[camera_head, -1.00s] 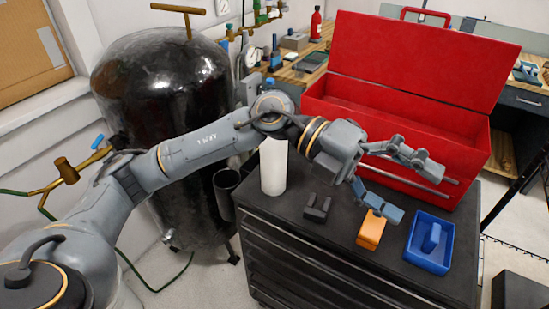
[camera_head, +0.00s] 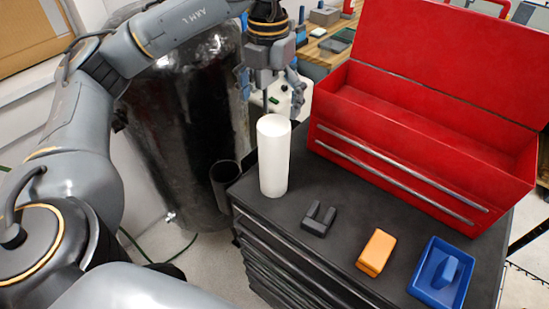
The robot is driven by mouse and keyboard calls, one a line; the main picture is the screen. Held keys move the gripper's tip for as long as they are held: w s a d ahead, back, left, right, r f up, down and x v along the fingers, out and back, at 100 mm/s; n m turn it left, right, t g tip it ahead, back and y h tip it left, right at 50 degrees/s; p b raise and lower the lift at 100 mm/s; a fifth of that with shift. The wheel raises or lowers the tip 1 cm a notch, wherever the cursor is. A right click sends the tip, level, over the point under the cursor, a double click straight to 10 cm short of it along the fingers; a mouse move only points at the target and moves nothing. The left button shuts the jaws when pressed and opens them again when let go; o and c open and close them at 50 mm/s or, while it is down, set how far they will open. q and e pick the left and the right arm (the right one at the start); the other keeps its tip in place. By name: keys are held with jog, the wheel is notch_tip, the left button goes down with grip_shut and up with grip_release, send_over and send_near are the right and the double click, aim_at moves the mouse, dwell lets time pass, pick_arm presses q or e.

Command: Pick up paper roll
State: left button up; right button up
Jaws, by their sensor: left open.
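The paper roll (camera_head: 273,160) is a white cylinder standing upright on the dark top of the cabinet (camera_head: 322,255), near its left back edge. My left gripper (camera_head: 270,98) points down above and just behind the top of the roll in the picture. Its fingers are open and spread to either side, with nothing between them that I can see. The roll stands free of the fingers as far as the picture shows; the exact depth gap cannot be told. My right gripper is not in view.
A black forked piece (camera_head: 319,219), an orange block (camera_head: 376,252) and a blue tray (camera_head: 441,274) lie on the cabinet in front. An open red toolbox (camera_head: 420,170) stands right of the roll. A black tank (camera_head: 180,140) is behind left.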

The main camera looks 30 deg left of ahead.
aim_at(273, 125)
pick_arm(q)
jog(key=f, duration=0.3)
jog(key=shift+w+f, duration=0.1)
jog(key=shift+w, duration=0.15)
notch_tip(273, 125, down, 3)
jog(key=shift+d+r+p, duration=0.1)
jog(key=shift+d+p, duration=0.05)
jog(key=shift+p, duration=0.95)
notch_tip(273, 125, down, 3)
jog(key=shift+w+f+p, duration=0.15)
jog(key=shift+f+p, duration=0.05)
jog(key=shift+p, duration=0.35)
jog(key=shift+f, duration=0.2)
jog(key=shift+d, duration=0.1)
jog(key=c, duration=1.8)
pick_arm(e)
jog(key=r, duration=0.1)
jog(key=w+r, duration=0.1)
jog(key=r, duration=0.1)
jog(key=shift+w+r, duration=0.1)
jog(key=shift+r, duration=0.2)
